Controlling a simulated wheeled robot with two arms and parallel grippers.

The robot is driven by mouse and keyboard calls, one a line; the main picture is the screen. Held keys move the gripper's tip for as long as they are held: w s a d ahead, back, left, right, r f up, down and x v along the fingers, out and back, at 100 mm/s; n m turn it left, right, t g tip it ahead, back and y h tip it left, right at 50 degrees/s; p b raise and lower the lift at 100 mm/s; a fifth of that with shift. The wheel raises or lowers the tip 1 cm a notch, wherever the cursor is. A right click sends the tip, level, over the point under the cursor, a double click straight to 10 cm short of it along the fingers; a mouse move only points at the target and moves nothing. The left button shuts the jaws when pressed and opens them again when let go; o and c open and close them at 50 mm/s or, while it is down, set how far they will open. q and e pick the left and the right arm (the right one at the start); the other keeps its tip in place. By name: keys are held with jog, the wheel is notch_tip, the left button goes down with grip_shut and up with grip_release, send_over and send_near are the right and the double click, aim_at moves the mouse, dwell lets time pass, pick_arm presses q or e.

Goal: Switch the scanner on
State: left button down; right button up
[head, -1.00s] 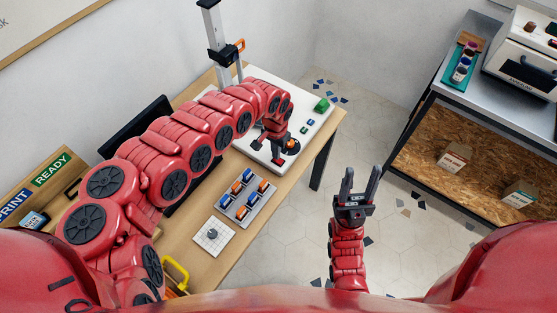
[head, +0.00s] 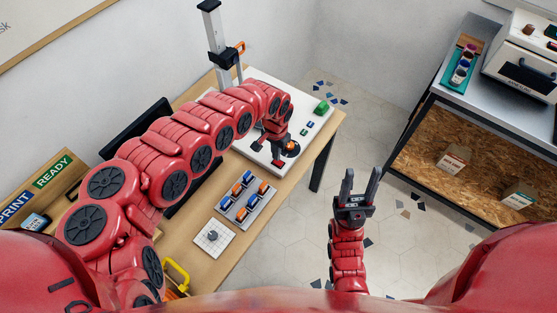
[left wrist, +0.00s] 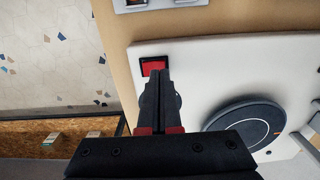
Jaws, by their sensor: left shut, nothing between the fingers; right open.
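The scanner's white base plate (head: 305,108) lies on the wooden table, with a grey upright column (head: 213,30) at its back. A red rocker switch in a black frame (left wrist: 154,64) is at the corner of the plate in the left wrist view. It shows as a small red patch in the head view (head: 278,164). My left gripper (left wrist: 158,75) is shut and empty, pointing down at the switch. Its tips overlap the switch's lower edge; I cannot tell if they touch. My right gripper (head: 360,182) is open and empty above the floor.
A round dark turntable (left wrist: 243,123) sits on the plate beside the gripper. A grey panel with blue and orange blocks (head: 258,207) and a white square pad (head: 226,232) lie nearer me. A green piece (head: 321,107) is at the plate's far right. Open floor lies right of the table.

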pick_arm(q)
notch_tip(320, 180, up, 6)
jog(key=p, duration=0.4)
jog(key=shift+f, duration=0.2)
